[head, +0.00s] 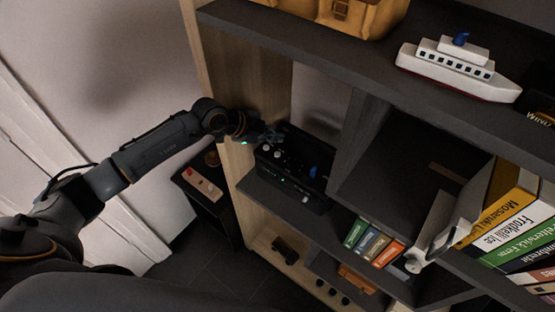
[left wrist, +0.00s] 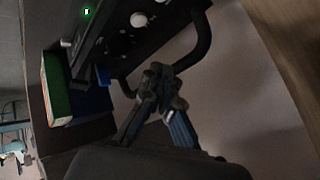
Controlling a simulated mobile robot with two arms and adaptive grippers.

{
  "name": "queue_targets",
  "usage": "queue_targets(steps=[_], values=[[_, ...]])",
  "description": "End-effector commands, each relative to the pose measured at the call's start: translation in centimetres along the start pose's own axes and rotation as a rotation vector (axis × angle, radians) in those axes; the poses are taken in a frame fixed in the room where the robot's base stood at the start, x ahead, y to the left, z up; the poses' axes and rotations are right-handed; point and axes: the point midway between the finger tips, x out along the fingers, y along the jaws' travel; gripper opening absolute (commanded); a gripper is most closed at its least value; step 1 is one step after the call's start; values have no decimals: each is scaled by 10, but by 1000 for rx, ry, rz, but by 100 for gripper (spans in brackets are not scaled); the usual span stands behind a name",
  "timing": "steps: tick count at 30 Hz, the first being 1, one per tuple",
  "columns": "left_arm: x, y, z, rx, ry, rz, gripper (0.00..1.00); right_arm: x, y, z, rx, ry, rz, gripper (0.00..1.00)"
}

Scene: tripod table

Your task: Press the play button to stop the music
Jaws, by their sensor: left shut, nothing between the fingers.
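The black music player (head: 292,175) stands on a dark shelf, with pale knobs and a blue part on it. In the left wrist view the player (left wrist: 108,45) fills the upper left, with a lit green button (left wrist: 86,11), a white knob (left wrist: 138,19) and a curved black handle (left wrist: 203,40). I cannot tell which control is play. My left gripper (head: 272,135) is at the player's far left end; its closed, empty fingertips (left wrist: 160,75) are beside the handle in the wrist view. I cannot tell whether they touch it.
A wooden side panel (head: 232,100) stands close to my left arm. The shelf above (head: 290,38) holds a toy ship (head: 458,68). Books (head: 374,245) stand lower right. A small dark stand (head: 212,212) holds a pale object with a red part (head: 203,183).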

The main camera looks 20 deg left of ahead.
Motion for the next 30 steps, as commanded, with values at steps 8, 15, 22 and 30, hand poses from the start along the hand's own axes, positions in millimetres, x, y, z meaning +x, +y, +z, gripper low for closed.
queue_targets(steps=[8, 15, 22, 30], values=[[26, 19, 19, -2, -1, 2, 0, 29, 0, 2, 1, 0, 0, 40], [30, 22, 22, -1, -1, 0, 0, 30, 0, 2, 1, 0, 0, 40], [30, 22, 22, -1, 0, 0, 0, 30, -1, 2, 1, 0, 0, 40], [30, 22, 22, -1, 0, 1, 0, 30, -2, 2, 2, 1, -2, 40]])
